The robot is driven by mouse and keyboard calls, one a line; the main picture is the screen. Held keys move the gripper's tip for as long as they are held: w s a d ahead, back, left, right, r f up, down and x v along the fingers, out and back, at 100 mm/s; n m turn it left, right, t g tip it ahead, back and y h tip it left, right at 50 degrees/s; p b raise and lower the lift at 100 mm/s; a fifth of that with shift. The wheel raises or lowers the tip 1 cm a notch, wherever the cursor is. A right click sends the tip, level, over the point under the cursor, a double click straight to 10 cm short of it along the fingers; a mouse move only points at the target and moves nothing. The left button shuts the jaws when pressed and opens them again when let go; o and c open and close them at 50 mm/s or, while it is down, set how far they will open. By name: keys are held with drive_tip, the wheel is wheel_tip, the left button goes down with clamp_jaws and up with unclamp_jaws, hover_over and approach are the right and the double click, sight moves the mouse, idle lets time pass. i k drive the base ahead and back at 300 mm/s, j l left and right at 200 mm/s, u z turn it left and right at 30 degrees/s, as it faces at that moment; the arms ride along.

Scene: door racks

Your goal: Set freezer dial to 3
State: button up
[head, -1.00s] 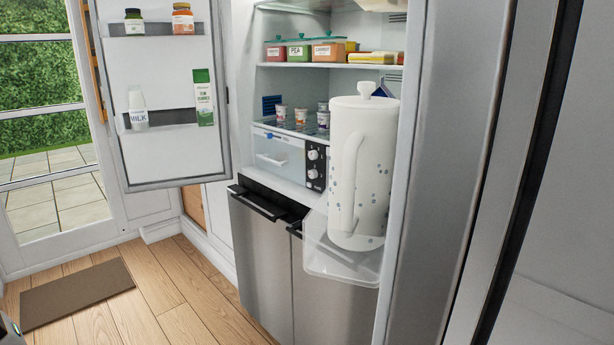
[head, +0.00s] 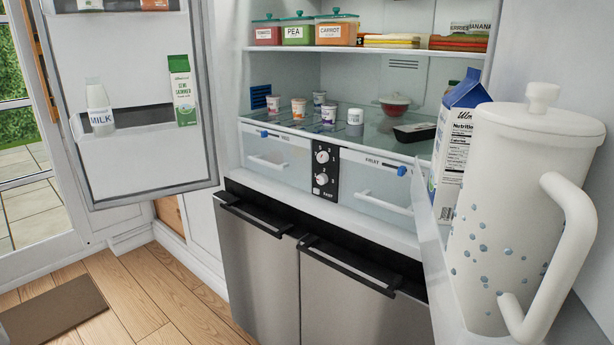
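The fridge-freezer stands open in the head view. A black control panel (head: 325,172) sits between the two clear drawers under the lowest glass shelf. It carries two round white dials, an upper dial (head: 322,157) and a lower dial (head: 321,179). The markings around them are too small to read, so I cannot tell their settings or which one is the freezer dial. Nothing blocks the panel from view. My gripper is not in view.
The left door (head: 140,100) stands open with milk and a carton. A tall white jug (head: 505,240) and a blue-topped carton (head: 452,140) stand in the right door, near on the right. Drawers (head: 276,158) flank the panel. Black-handled steel doors (head: 262,262) are below.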

sight(322, 179)
drive_tip(key=i+j, duration=0.25)
drive_tip(key=i+j+z, duration=0.1)
drive_tip(key=i+j, duration=0.15)
drive_tip(key=j, duration=0.25)
drive_tip(key=i+j, duration=0.2)
drive_tip(key=j, duration=0.15)
drive_tip(key=i+j+z, duration=0.15)
drive_tip(key=j, duration=0.25)
drive_tip(key=i, duration=0.1)
